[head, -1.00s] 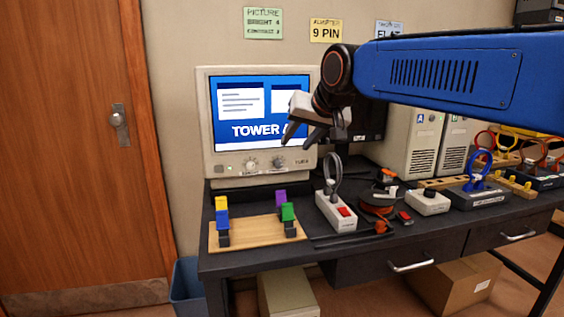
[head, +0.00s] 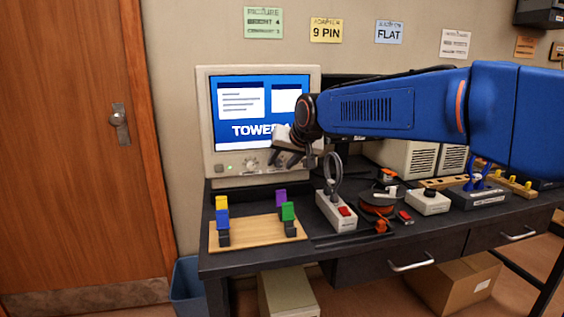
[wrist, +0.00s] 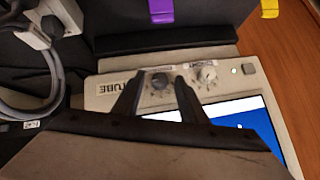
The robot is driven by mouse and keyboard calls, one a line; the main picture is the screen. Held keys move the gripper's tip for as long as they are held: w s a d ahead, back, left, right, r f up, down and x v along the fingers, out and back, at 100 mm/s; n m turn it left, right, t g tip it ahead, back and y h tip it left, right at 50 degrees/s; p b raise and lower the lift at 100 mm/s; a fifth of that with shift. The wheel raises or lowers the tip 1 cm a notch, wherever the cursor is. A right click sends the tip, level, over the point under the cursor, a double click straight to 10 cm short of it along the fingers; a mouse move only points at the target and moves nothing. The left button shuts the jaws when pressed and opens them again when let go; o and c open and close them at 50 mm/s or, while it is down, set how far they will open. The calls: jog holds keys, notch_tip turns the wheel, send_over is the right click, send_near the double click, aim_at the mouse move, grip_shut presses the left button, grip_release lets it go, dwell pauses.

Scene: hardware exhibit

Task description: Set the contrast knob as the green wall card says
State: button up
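The monitor (head: 203,125) stands at the back left of the bench, its screen lit blue. The green wall card (head: 263,23) reads PICTURE, BRIGHT 4 and a CONTRAST line whose digit is too small to read surely. In the wrist view the panel appears upside down, with a dark knob (wrist: 160,80) and a paler knob (wrist: 207,73). The dark one is the right-hand knob in the head view, where the contrast label sat. My gripper (head: 288,162) is at the panel. Its fingers (wrist: 160,78) are open, on either side of the dark knob, with gaps showing.
A wooden board (head: 258,233) with coloured blocks lies in front of the monitor. A power strip (head: 337,212) with a standing cable loop and an orange cable reel (head: 378,204) are to its right. A button (wrist: 248,68) and green light sit beside the paler knob.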

grip_shut()
jog(key=shift+a+h, duration=0.1)
jog(key=shift+h, duration=0.2)
jog(key=n+h, duration=0.1)
jog(key=t+h, duration=0.1)
jog(key=shift+s+a+n+h, duration=0.15)
jog(key=shift+a+n+h, duration=0.15)
jog(key=shift+a+n, duration=0.1)
jog(key=shift+a+f+n+t+h, duration=0.1)
jog(key=shift+a+n+t+h, duration=0.15)
jog(key=shift+n+t+h, duration=0.65)
jog(key=h, duration=0.1)
jog(key=n+h, duration=0.1)
jog(key=h, duration=0.1)
jog(key=shift+s+a+f+n+t+h, duration=0.15)
jog(key=shift+a+f+n+t+h, duration=0.15)
jog(key=shift+n, duration=0.1)
jog(key=shift+f+n+t+h, duration=0.2)
jog(key=shift+n+t+h, duration=0.65)
jog(key=shift+h, duration=0.25)
